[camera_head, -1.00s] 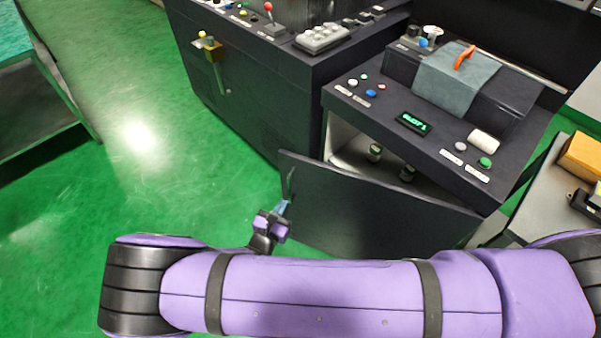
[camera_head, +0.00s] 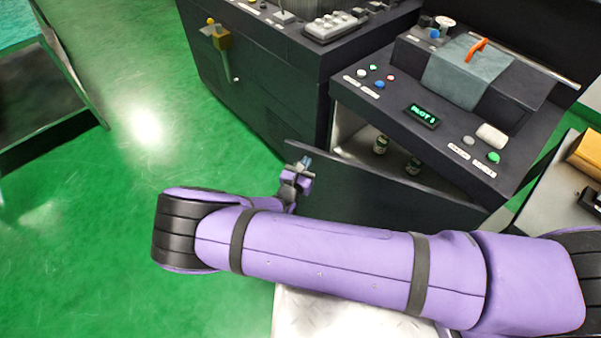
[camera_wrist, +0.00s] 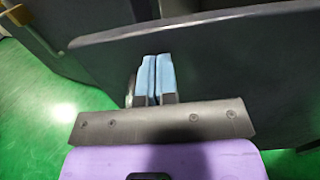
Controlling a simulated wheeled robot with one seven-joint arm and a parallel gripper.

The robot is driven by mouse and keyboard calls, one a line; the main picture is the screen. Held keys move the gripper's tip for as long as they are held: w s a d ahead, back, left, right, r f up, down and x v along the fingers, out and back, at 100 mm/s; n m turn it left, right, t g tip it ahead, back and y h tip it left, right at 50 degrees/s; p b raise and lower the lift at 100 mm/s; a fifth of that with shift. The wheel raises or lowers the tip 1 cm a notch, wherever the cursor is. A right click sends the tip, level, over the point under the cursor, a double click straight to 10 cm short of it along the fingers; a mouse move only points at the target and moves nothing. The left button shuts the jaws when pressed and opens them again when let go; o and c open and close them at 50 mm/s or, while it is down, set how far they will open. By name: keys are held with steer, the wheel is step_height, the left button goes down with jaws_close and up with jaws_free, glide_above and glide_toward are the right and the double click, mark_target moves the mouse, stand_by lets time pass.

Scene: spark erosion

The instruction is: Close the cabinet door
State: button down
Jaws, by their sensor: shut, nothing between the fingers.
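The cabinet door (camera_head: 385,195) is a dark grey panel, hinged at its right end and standing partly open in front of the cabinet (camera_head: 440,135). A gap shows between the door's top edge and the cabinet's front. My gripper (camera_head: 306,163) is at the outer face of the door, near its free left end. In the wrist view the blue fingertips (camera_wrist: 155,72) are together and empty, pointing at the door face (camera_wrist: 230,60). A thin grey handle (camera_wrist: 131,90) shows just left of the fingers. I cannot tell whether the fingertips touch the door. My forearm hides the door's lower part.
Two small jars (camera_head: 381,144) stand inside the cabinet behind the door. Another dark machine (camera_head: 270,85) stands to the left of the cabinet. A table (camera_head: 45,110) is at the far left and a bench (camera_head: 560,180) at the right. The green floor (camera_head: 150,150) between is clear.

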steer(key=shift+w+d, duration=0.15)
steer(key=shift+w, duration=0.2)
steer(key=w+d+m+g+h, duration=0.2)
steer(key=w+d, duration=0.4)
steer(key=w, duration=0.4)
steer(key=w+d+m+g+h, duration=0.2)
steer(key=w+d, duration=0.4)
steer(key=w, duration=0.5)
steer(key=shift+d+r+m+g+h, duration=0.25)
steer(key=shift+m+h, duration=0.35)
steer(key=shift+h, duration=0.8)
steer(key=v, duration=1.5)
steer(key=shift+s+f, duration=0.25)
